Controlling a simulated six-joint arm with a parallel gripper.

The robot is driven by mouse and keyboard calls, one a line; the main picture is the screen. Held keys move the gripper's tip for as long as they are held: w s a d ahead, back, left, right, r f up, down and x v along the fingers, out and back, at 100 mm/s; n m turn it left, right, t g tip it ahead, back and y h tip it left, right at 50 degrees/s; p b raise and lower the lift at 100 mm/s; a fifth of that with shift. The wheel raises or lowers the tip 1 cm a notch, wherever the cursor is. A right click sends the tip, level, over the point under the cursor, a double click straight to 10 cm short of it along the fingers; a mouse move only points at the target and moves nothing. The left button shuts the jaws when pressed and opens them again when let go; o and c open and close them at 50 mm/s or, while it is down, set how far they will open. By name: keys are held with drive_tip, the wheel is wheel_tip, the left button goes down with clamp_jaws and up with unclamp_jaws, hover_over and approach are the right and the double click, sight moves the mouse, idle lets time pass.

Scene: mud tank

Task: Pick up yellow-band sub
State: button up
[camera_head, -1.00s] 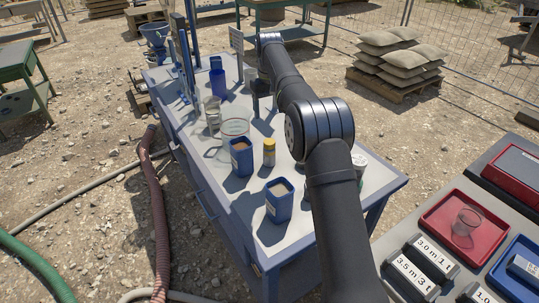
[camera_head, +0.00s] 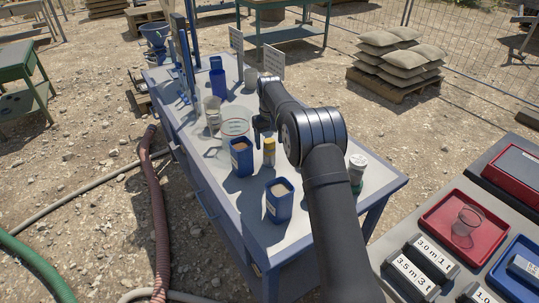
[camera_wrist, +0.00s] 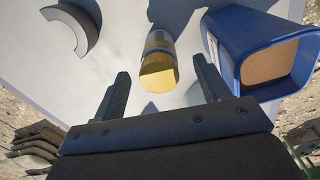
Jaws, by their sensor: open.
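The yellow-band sub (camera_head: 269,153) is a small upright cylinder with a yellow top, standing on the blue-framed table (camera_head: 225,222). In the wrist view the sub (camera_wrist: 158,66) shows a grey body with yellow bands and a yellow end. My gripper (camera_head: 261,136) is open and empty, just behind the sub in the head view. In the wrist view my gripper (camera_wrist: 164,72) has its two fingers spread, and the sub shows in the gap between their tips, apart from both. Whether it lies between them in depth I cannot tell.
A blue tan-filled container (camera_head: 241,158) stands close to the sub; it looms by the right finger in the wrist view (camera_wrist: 230,50). Another blue container (camera_head: 279,205) is nearer. A glass dish (camera_head: 235,127), a beaker (camera_head: 212,118) and a jar (camera_head: 357,172) also stand here. A grey C-shaped piece (camera_wrist: 85,27) shows at upper left.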

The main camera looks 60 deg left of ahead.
sight(269, 153)
wheel_tip(269, 153, down, 4)
drive_tip(key=shift+w+a+f, duration=0.1)
drive_tip(key=shift+a+f, duration=0.05)
drive_tip(key=shift+f, duration=0.05)
drive_tip(key=c, duration=1.3)
drive_tip(key=shift+c, duration=0.2)
drive_tip(key=shift+r, duration=0.15)
